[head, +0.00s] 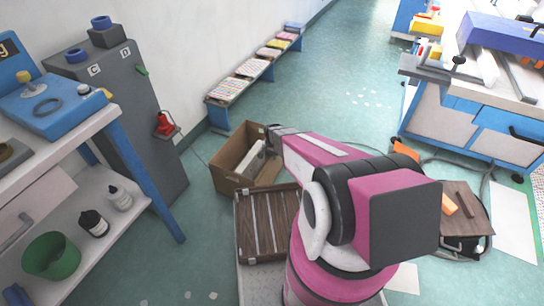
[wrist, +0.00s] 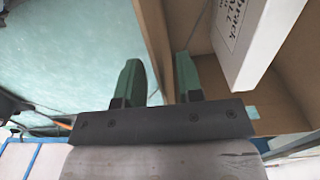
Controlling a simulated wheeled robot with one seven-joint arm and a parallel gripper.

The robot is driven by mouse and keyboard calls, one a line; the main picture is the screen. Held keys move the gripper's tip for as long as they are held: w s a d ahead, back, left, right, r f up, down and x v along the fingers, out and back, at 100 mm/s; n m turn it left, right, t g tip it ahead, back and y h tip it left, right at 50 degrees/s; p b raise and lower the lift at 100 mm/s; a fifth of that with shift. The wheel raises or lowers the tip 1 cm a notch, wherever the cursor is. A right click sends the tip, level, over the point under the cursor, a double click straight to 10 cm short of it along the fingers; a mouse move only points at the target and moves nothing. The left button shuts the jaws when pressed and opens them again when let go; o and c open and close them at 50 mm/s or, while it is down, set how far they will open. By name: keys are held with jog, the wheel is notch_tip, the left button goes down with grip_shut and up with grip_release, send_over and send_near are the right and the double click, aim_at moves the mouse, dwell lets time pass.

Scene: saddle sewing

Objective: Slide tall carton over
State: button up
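The tall carton is an open brown cardboard box (head: 232,161) on the floor at the centre of the head view, beyond a brown slatted panel. My gripper (head: 270,129) is at its upper right rim; my arm hides part of that side. In the wrist view, a carton wall (wrist: 154,27) runs between the two green fingers of my gripper (wrist: 158,78). One finger is outside the wall and one inside. The fingers are apart, and I see no clear grip on the cardboard. A white printed box (wrist: 255,35) stands inside the carton.
The brown slatted panel (head: 255,225) lies close in front of the carton. A grey cabinet (head: 150,130) and blue-legged bench (head: 150,180) stand left. A low bench (head: 222,116) lines the wall. Teal floor (head: 330,90) is open beyond the carton.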

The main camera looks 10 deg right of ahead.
jog(key=shift+r, duration=0.15)
notch_tip(320, 180, up, 11)
jog(key=shift+f, duration=0.2)
dwell(0.6)
jog(key=s+d+r+n, duration=0.2)
jog(key=s+r+n, duration=0.1)
jog(key=s+r, duration=0.5)
jog(key=s+d+r+n, duration=0.2)
jog(key=s+r+n, duration=0.1)
jog(key=s+r, duration=0.6)
notch_tip(320, 180, up, 3)
jog(key=shift+s+d+r+n, duration=0.1)
jog(key=shift+s+d+n, duration=0.15)
jog(key=shift+d+n, duration=0.15)
